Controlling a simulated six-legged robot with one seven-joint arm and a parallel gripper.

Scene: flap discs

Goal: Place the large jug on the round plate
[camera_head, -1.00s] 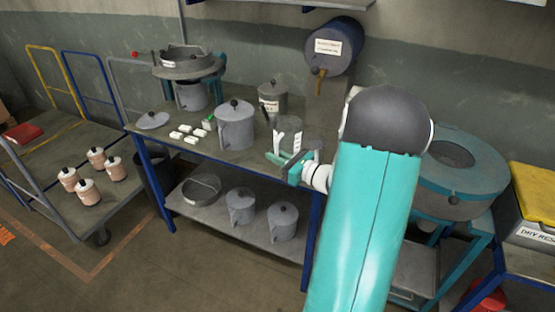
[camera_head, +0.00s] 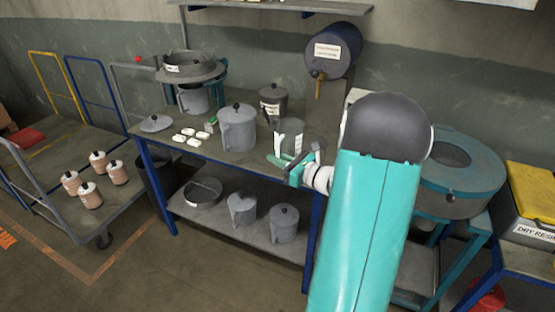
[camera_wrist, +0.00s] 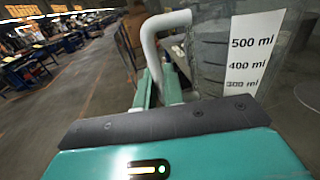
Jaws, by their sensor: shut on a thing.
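The clear jug with white scale labels (camera_head: 289,138) is at the front right of the bench top in the head view. In the wrist view, the jug (camera_wrist: 212,60) fills the upper right, with a 500 ml scale. My gripper (camera_head: 294,168) is at its near side. In the wrist view, its fingers (camera_wrist: 157,88) are shut on the jug's pale tubular handle. I cannot tell whether the jug's base touches the bench. A flat round grey disc with a small dark knob (camera_head: 156,124) lies at the bench's left end; I cannot tell whether it is the plate.
A grey lidded pot (camera_head: 238,130) stands left of the jug, with a darker labelled pot (camera_head: 273,100) behind. Small white blocks (camera_head: 186,137) lie farther left. A blue drum with a tap (camera_head: 334,50) overhangs the back. A round teal-topped machine (camera_head: 460,170) is at right.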

